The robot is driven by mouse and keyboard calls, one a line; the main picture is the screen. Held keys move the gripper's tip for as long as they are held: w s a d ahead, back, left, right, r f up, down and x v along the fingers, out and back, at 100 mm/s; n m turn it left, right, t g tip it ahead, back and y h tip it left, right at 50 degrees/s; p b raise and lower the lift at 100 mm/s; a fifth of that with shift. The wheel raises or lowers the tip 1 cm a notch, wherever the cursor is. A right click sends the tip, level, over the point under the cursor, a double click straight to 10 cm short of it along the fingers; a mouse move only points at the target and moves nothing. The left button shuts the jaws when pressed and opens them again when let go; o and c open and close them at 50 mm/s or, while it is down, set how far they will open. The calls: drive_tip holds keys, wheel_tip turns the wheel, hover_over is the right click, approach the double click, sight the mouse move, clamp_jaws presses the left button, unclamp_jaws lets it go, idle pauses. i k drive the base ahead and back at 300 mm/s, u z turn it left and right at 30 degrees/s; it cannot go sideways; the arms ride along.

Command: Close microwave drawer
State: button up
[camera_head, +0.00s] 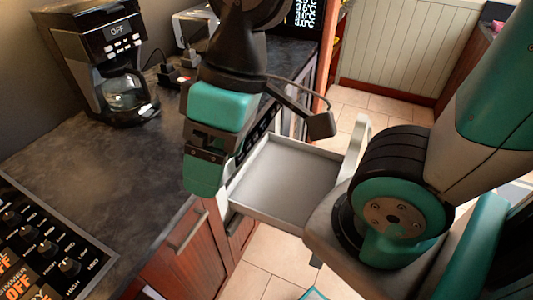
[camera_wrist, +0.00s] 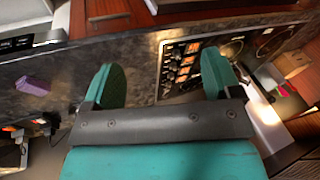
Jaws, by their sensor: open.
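The microwave drawer (camera_head: 285,182) is pulled out from under the counter, and its pale, shallow inside looks empty. Its light front panel (camera_head: 357,148) is at the right end, partly hidden behind my arm. My gripper (camera_head: 204,172) hangs at the counter edge, on the left of the drawer in the head view and apart from the front panel. In the wrist view my gripper (camera_wrist: 162,78) shows two teal fingers spread wide with nothing between them. I cannot make out the drawer in the wrist view.
A coffee maker (camera_head: 105,65) stands at the back left of the dark countertop (camera_head: 80,165). A stove panel with knobs (camera_head: 45,248) is at the front left. Wooden cabinets (camera_head: 185,255) are below. A purple object (camera_wrist: 33,86) lies on the counter. Tiled floor (camera_head: 275,260) is partly free beyond the drawer.

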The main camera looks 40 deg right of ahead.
sight(281, 185)
drive_tip(key=u, duration=1.2)
drive_tip(key=k, duration=1.2)
drive_tip(key=z, duration=1.85)
drive_tip(key=i, duration=0.5)
drive_tip(key=u, duration=0.75)
drive_tip(key=k, duration=0.4)
drive_tip(key=z, duration=1.1)
